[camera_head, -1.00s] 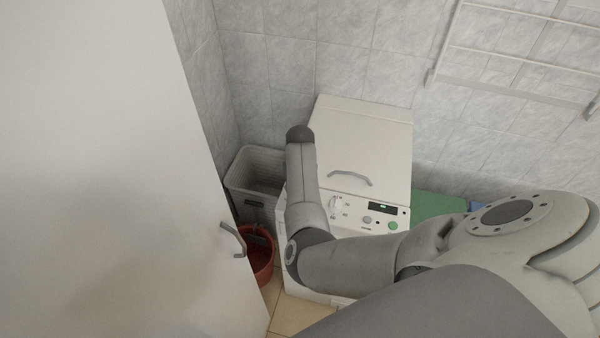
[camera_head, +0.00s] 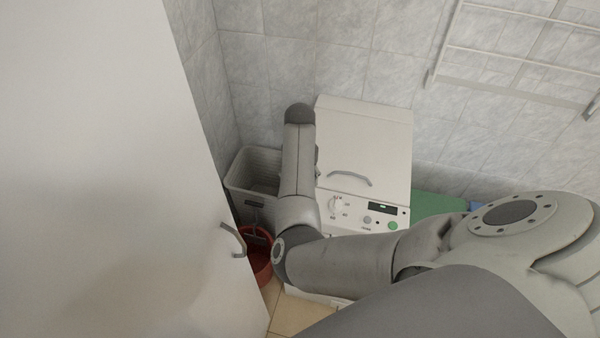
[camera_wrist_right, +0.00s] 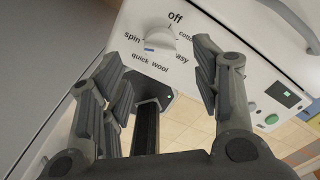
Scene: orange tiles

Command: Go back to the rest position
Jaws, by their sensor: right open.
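My right arm comes in from the right in the head view, with its elbow bent in front of a white washing machine (camera_head: 365,150). Its forearm rises along the machine's left side; the gripper itself is hidden there. In the right wrist view my right gripper (camera_wrist_right: 156,58) is open, its dark fingers spread and nothing between them. The machine's white dial (camera_wrist_right: 160,42) lies beyond the fingertips, apparently clear of them, with "off", "spin" and "quick wool" printed around it. The dial also shows in the head view (camera_head: 334,205). My left gripper is not in view.
A white door (camera_head: 100,170) with a metal handle (camera_head: 233,240) fills the left. A grey basket (camera_head: 240,172) and a red bucket (camera_head: 262,268) stand between door and machine, close to my arm. A white rack (camera_head: 520,58) hangs on the tiled wall at upper right.

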